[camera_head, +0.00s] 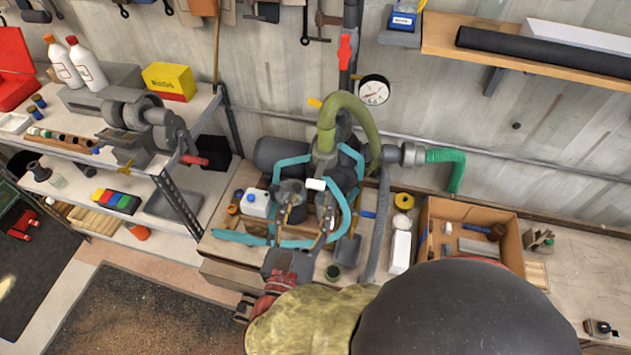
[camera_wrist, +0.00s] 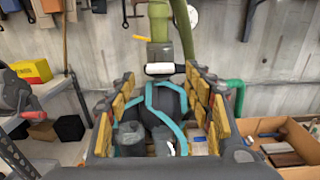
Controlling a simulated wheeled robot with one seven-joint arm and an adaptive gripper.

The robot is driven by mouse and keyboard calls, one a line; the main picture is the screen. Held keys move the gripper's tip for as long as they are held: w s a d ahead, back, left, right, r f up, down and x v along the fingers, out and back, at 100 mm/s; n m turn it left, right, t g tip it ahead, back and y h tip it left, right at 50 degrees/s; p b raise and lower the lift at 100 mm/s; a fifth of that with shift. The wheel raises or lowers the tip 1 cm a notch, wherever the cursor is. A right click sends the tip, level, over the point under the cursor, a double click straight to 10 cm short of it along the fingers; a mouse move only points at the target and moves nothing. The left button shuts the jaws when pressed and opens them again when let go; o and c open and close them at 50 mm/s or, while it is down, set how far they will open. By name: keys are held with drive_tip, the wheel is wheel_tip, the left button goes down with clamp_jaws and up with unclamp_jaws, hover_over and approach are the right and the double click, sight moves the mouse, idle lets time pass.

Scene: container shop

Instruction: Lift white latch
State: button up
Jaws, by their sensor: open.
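The white latch (camera_head: 316,184) is a small white bar on the front of the pump-like machine, below the thick green hose, in the head view. In the wrist view the white latch (camera_wrist: 160,69) lies level with dark ends, just beyond and between my fingertips. My gripper (camera_head: 307,206) is open and empty, reaching up toward the latch from below. In the wrist view my gripper (camera_wrist: 159,77) shows its two fingers with tan pads spread on either side of the latch. I see no contact with it. The gap in depth is hard to tell.
Teal tubes (camera_head: 292,160) frame the machine around my gripper. A white jug (camera_head: 255,203) stands to the left, and a cardboard box (camera_head: 430,215) with tools to the right. A green hose (camera_head: 340,110) arches above. A shelf unit (camera_head: 190,105) stands at left.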

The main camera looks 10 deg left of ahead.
sight(314, 188)
drive_tip(key=shift+w+d+p, duration=0.15)
drive_tip(key=shift+w+p, duration=0.1)
drive_tip(key=shift+w, duration=1.35)
drive_tip(key=shift+w+d+p, duration=0.1)
drive_tip(key=shift+w+p, duration=0.1)
drive_tip(key=shift+w, duration=1.4)
drive_tip(key=shift+c, duration=0.4)
drive_tip(key=c, duration=1.1)
